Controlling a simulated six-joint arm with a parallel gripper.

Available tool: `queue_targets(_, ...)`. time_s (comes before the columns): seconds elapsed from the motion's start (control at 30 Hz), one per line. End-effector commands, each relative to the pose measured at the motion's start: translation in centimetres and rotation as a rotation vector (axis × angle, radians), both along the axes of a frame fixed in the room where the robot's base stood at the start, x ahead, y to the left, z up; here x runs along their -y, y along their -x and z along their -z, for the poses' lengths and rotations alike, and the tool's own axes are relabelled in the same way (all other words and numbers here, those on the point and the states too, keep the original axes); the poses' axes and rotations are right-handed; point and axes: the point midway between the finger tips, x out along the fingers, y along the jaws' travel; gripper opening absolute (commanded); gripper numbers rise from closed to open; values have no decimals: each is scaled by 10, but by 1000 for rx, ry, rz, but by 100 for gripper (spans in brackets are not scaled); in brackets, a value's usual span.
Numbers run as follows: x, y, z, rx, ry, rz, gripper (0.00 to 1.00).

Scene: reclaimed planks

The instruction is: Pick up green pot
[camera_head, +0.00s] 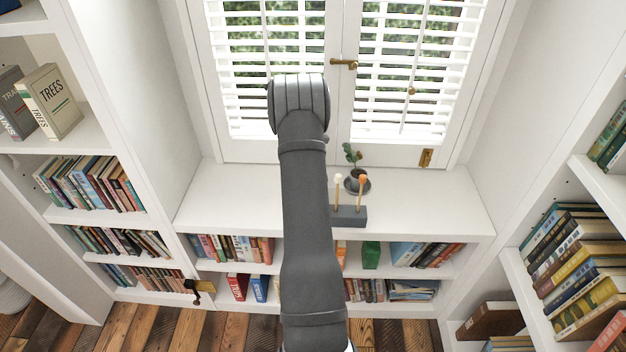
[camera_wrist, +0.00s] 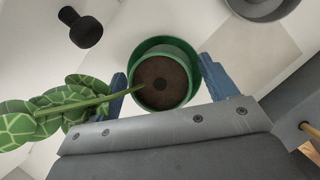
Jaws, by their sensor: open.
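In the wrist view, the green pot (camera_wrist: 166,49) is round, holds dark brown soil and stands between the two blue fingers of my gripper (camera_wrist: 166,84). The gripper is open, with one finger on each side of the pot; I cannot tell whether either touches it. A plant with patterned green leaves (camera_wrist: 65,105) leans out to the left over one finger. In the head view my arm hides the gripper, and I cannot make out the green pot with certainty.
On the white ledge (camera_head: 230,197), right of my arm, are a leafy plant (camera_head: 352,154), a dark round dish (camera_head: 364,187) and a grey block (camera_head: 350,216) with upright sticks. Bookshelves stand at both sides. The ledge's right part is clear.

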Motion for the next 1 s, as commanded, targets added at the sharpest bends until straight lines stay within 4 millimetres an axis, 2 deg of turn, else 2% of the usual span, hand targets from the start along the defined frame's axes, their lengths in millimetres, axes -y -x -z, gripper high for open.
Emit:
queue_targets(0.03,0,0,0,0,0,0,78)
queue_targets(0.3,0,0,0,0,0,0,25)
queue_targets(0.37,0,0,-1,1,1,0,18)
queue_targets(0.67,0,-1,-6,2,0,1,17)
queue_targets(0.83,0,0,-24,2,0,1,17)
queue_targets(0.93,0,-1,-46,3,1,2,17)
queue_targets(1.0,18,8,-53,0,1,6,17)
